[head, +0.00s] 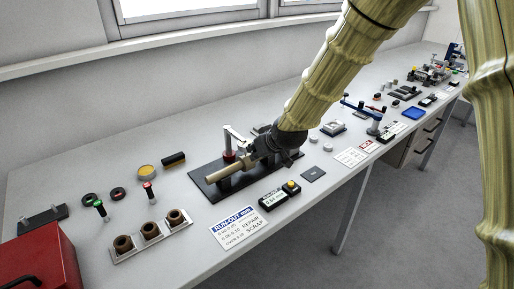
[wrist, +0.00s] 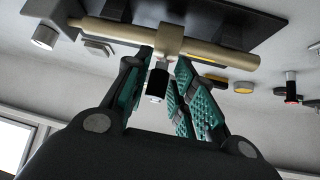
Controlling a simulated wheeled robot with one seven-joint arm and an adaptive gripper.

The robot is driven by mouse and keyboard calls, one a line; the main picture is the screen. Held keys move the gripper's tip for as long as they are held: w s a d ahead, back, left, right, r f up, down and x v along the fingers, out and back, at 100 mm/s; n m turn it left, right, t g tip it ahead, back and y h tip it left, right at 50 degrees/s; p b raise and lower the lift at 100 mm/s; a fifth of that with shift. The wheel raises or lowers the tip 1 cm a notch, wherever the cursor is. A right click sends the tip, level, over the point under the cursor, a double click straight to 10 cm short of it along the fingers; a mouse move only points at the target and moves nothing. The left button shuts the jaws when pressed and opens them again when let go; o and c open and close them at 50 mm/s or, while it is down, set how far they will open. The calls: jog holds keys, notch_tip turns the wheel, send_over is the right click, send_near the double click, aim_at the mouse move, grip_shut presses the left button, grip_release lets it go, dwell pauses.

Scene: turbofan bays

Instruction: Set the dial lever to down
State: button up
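A brass-coloured shaft (head: 217,176) lies across a black base plate (head: 206,190); in the wrist view the shaft (wrist: 110,33) carries a square collar (wrist: 170,42). A short black lever with a pale tip (wrist: 157,84) sticks out from the collar toward my camera; I take it for the dial lever. My gripper (wrist: 165,62) is open, its teal-padded fingers on either side of this lever, with gaps visible on both sides. In the head view my gripper (head: 268,145) is over the fixture and hides most of the lever area. A post with a red collar and pale arm (head: 230,150) stands beside it.
A small readout with a yellow button (head: 280,194) and a run-out card (head: 238,228) lie in front of the fixture. A rack of brown bushings (head: 150,235) and a red box (head: 38,262) are at left. More fixtures stand along the bench at right.

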jog(key=shift+o, duration=0.8)
jog(key=shift+w, duration=0.1)
jog(key=shift+r, duration=0.15)
jog(key=shift+a, duration=0.1)
jog(key=shift+r, duration=0.15)
jog(key=v, duration=1.2)
jog(key=shift+f, duration=0.2)
